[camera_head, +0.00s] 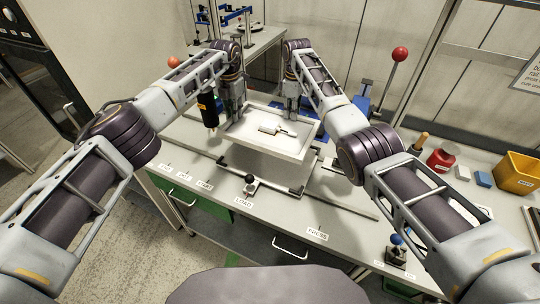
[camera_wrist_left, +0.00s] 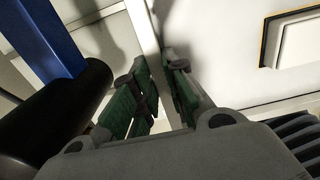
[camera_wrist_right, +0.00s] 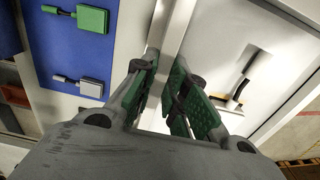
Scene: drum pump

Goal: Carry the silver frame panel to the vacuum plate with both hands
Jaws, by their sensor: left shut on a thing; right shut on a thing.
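The silver frame panel (camera_head: 262,149) is a pale rectangular frame with a white inside, held over the middle of the bench. A small light piece (camera_head: 278,130) shows within its outline. My left gripper (camera_head: 232,111) is shut on the far rim near its left end; that rim passes between its green pads in the left wrist view (camera_wrist_left: 149,35). My right gripper (camera_head: 292,112) is shut on the same far rim further right, also seen in the right wrist view (camera_wrist_right: 174,32). I cannot clearly make out the vacuum plate; the panel hides the bench below it.
A black cylinder (camera_head: 208,109) stands close to my left gripper. A rail with dark clamps (camera_head: 250,184) crosses the bench in front, by the LOAD label (camera_head: 243,202). A red-knobbed lever (camera_head: 400,54) rises at the right. A yellow bin (camera_head: 517,173) and red container (camera_head: 441,160) stand far right.

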